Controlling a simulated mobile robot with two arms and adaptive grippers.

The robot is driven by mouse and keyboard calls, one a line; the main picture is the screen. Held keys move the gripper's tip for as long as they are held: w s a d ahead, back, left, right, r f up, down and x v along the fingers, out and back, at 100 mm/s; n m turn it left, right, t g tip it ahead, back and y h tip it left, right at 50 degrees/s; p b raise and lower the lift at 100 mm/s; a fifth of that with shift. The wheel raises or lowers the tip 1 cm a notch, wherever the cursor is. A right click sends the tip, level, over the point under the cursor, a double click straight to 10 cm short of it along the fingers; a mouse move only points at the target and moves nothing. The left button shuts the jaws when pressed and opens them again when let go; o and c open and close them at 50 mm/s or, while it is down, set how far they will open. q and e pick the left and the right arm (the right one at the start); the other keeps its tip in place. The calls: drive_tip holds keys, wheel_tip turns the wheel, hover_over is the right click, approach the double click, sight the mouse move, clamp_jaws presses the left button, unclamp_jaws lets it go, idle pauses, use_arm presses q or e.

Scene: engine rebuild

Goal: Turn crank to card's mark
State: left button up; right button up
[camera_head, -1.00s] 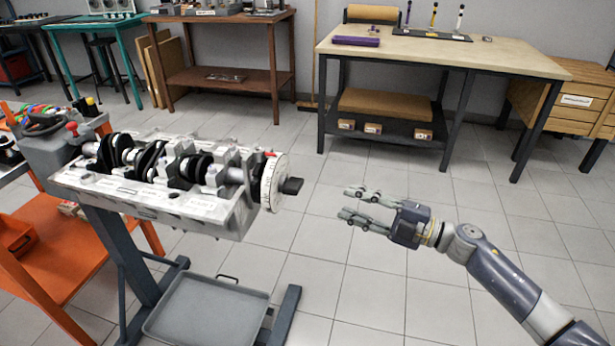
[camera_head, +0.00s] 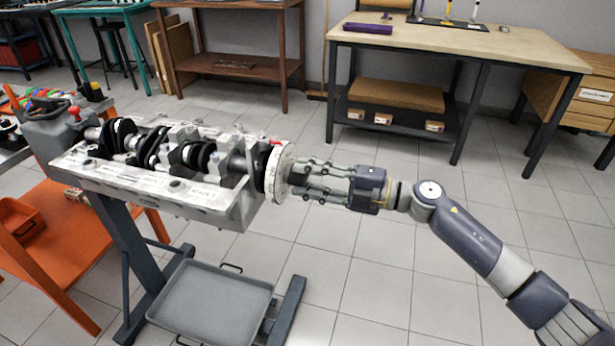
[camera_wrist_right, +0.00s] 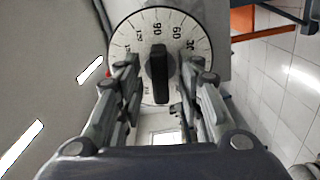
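The crankshaft (camera_head: 155,150) lies in the pale engine block (camera_head: 165,193) on a stand. A white degree disc (camera_head: 283,172) is at its right end; the right wrist view shows its printed numbers (camera_wrist_right: 180,30). A black bar-shaped handle (camera_wrist_right: 160,76) stands out from the disc's middle. My right gripper (camera_head: 297,181) is at the disc. In the right wrist view its fingers (camera_wrist_right: 163,80) are open on both sides of the handle, with gaps visible. The fingers hide the handle in the head view. My left gripper is not in view. I cannot make out a card.
A grey tray (camera_head: 213,303) sits low on the stand. An orange cart (camera_head: 75,235) is at the left. A workbench (camera_head: 460,45) with a purple object (camera_head: 368,28) stands at the back right. The floor right of the stand is clear.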

drive_tip(key=shift+a, duration=0.15)
drive_tip(key=shift+c, duration=0.3)
clamp_jaws()
